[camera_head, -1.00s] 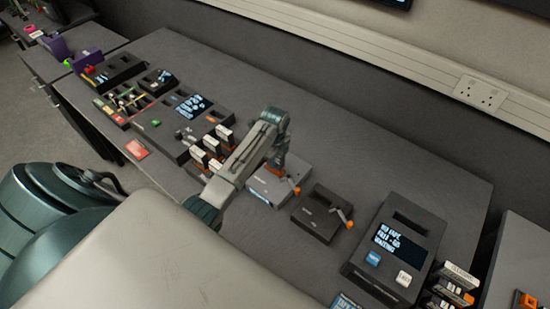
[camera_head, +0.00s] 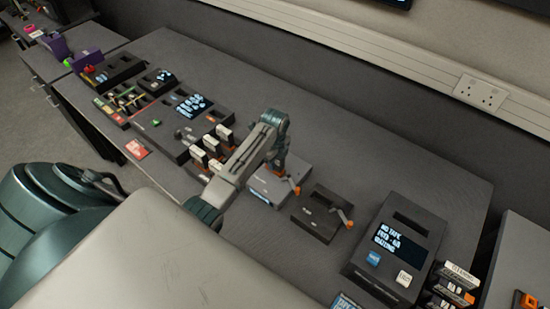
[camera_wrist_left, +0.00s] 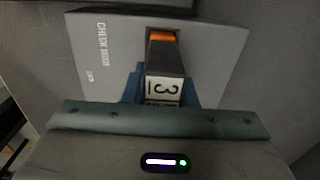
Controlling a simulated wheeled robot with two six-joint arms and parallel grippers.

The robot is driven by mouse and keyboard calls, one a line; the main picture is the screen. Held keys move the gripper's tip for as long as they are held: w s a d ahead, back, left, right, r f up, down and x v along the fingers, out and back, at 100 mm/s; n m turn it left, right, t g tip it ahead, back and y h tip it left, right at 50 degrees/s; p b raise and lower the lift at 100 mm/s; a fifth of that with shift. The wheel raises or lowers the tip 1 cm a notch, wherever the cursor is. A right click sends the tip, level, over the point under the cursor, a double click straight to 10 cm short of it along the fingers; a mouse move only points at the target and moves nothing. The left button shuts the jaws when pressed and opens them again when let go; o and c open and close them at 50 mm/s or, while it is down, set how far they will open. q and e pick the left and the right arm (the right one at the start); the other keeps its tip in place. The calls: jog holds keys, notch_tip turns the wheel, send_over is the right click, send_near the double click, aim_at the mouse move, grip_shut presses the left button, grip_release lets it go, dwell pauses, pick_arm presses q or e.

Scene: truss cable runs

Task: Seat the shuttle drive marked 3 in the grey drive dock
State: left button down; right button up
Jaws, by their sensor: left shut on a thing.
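My left gripper (camera_wrist_left: 162,88) is shut on the shuttle drive marked 3 (camera_wrist_left: 163,88), with a blue finger on each side of it. The drive is dark, with a white label and an orange end. In the wrist view that orange end is over or at the grey drive dock (camera_wrist_left: 215,60); I cannot tell how deep it sits. In the head view the left gripper (camera_head: 276,168) points down onto the grey dock (camera_head: 264,186), which has an orange lever at its right. The gripper and arm hide much of the dock's top. My right gripper is not in view.
A black dock (camera_head: 318,214) with an orange lever stands just right of the grey one. Further right is a tape unit (camera_head: 402,240) with a lit screen. Several white-labelled drives (camera_head: 210,148) stand left of my arm. The desk's back strip (camera_head: 330,115) is clear.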

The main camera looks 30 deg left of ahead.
pick_arm(q)
jog(key=shift+f, duration=0.4)
jog(key=c, duration=0.8)
grip_release()
jog(key=shift+o, duration=0.2)
jog(key=shift+r, duration=0.1)
jog(key=shift+r, duration=3.7)
